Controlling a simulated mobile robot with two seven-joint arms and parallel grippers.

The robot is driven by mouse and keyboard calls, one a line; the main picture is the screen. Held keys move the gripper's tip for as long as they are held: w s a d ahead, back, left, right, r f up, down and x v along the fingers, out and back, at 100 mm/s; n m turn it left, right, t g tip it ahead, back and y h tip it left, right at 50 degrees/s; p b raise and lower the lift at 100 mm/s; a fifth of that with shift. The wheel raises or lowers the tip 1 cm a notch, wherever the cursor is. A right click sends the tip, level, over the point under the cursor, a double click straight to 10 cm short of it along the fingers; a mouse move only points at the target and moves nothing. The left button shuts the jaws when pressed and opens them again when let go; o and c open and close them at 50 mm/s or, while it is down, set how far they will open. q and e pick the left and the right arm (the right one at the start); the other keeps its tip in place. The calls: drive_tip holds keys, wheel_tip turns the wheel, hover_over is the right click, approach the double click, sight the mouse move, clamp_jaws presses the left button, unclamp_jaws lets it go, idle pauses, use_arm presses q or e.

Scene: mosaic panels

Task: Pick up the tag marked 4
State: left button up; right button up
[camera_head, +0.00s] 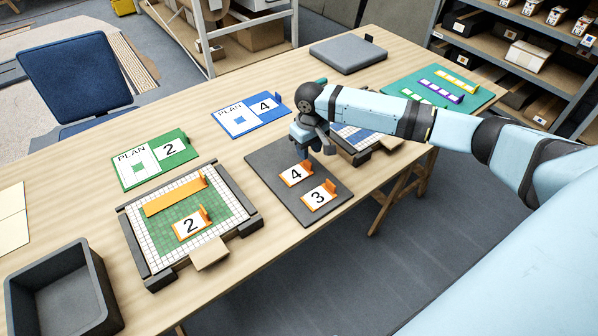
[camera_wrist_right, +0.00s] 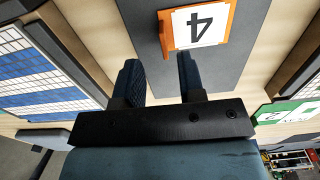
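The tag marked 4 (camera_head: 295,174), white with an orange edge and an upright orange tab, lies on a dark grey mat (camera_head: 265,160). In the right wrist view the tag (camera_wrist_right: 198,26) appears upside down, just beyond my fingertips, with its orange tab ahead of the gap between them. My right gripper (camera_head: 318,147) is above the mat's far right side, close to the tag. In the right wrist view the gripper (camera_wrist_right: 158,60) is open, with nothing between its fingers. My left gripper is not in view.
The tag marked 3 (camera_head: 319,195) lies close in front on the same mat. A framed green mosaic panel (camera_head: 160,226) with the tag marked 2 (camera_head: 191,222) is to the left. A blue panel (camera_head: 357,137) is partly hidden behind my right arm. An empty dark bin (camera_head: 62,262) stands front left.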

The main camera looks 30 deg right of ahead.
sight(296, 171)
drive_tip(key=f, duration=0.5)
drive_tip(key=shift+w+a+f, duration=0.1)
drive_tip(key=shift+w+a, duration=0.15)
clamp_jaws()
drive_tip(key=shift+r, duration=0.2)
